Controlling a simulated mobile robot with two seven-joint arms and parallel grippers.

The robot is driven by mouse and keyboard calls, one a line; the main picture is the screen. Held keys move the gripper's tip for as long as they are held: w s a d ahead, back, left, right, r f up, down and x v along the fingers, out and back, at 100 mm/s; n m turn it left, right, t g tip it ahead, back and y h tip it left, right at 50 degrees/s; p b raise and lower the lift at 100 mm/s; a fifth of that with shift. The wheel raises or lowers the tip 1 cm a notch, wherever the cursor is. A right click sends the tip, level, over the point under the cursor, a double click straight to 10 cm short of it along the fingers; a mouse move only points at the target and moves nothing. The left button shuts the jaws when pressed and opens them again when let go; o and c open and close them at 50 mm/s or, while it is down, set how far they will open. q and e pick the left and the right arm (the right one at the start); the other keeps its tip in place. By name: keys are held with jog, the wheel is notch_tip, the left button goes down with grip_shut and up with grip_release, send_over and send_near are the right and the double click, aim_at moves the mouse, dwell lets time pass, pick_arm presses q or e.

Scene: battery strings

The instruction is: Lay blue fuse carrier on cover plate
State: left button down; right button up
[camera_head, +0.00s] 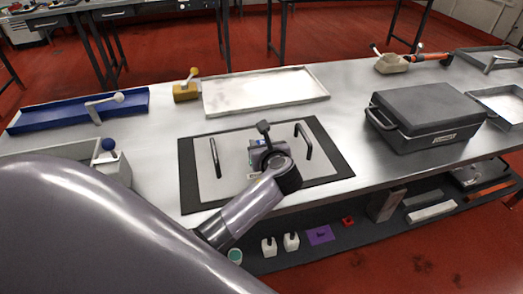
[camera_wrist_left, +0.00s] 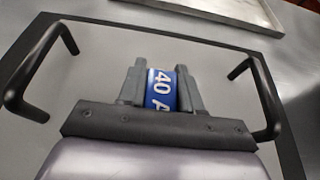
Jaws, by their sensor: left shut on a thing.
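The blue fuse carrier (camera_wrist_left: 160,90), with white "40 A" lettering, is between the two fingers of my left gripper (camera_wrist_left: 158,75). The gripper is shut on it. The cover plate (camera_head: 216,184) is a light grey sheet with a black border and two black bar handles, lying on the bench; it also shows in the left wrist view (camera_wrist_left: 100,50). In the head view my left gripper (camera_head: 264,143) is over the middle of the plate, between the handles, and mostly hides the carrier. I cannot tell whether the carrier touches the plate. My right gripper is not in view.
A pale tray (camera_head: 262,103) lies behind the plate, with a yellow-knobbed block (camera_head: 186,91) beside it. A blue tray (camera_head: 50,117) is at the far left. A dark case (camera_head: 425,108) stands to the right. Bare bench separates the plate from the case.

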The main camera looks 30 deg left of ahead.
pick_arm(q)
jog(key=shift+f, duration=0.8)
jog(key=c, duration=0.8)
grip_release()
jog(key=shift+f, duration=0.15)
jog(key=shift+o, duration=0.2)
jog(key=shift+r, duration=0.2)
